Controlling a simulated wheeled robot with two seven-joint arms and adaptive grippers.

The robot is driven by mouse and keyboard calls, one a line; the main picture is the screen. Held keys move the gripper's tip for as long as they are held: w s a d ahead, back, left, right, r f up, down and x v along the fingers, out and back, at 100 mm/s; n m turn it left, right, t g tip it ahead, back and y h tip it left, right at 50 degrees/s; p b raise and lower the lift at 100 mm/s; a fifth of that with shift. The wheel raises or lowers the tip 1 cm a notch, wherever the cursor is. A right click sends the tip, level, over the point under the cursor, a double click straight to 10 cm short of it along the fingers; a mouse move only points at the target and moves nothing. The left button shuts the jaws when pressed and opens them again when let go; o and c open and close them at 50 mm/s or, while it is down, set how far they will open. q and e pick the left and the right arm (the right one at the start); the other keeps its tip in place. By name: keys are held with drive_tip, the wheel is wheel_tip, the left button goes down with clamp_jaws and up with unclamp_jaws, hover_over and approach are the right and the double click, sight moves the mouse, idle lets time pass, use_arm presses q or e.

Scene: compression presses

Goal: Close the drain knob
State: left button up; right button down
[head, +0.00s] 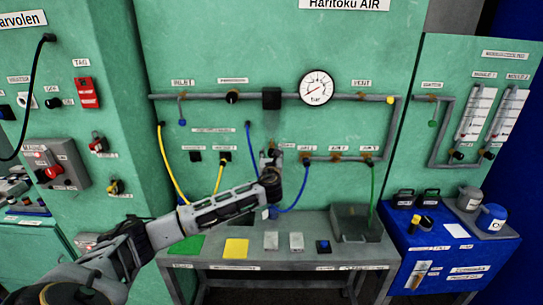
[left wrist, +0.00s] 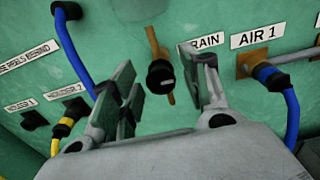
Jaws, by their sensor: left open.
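The drain knob (left wrist: 160,75) is black and round with a pale mark on its face. It sits on a brown pipe against the green panel, beside a label (left wrist: 207,41) that reads "RAIN", its start hidden by a finger. My left gripper (left wrist: 163,88) is open, its two fingers left and right of the knob in the picture. I cannot tell whether either finger touches it. In the head view my left gripper (head: 272,160) is up at the panel above the bench, and it hides the knob there. My right gripper is not in view.
A blue hose (left wrist: 292,105) hangs from the AIR 1 fitting to the right, and another blue hose (left wrist: 75,55) runs at the left. A yellow hose plugs in at lower left. A pressure gauge (head: 316,88) is above. A grey bench (head: 300,258) stands below.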

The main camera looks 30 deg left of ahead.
use_arm(q)
drive_tip(key=c, duration=1)
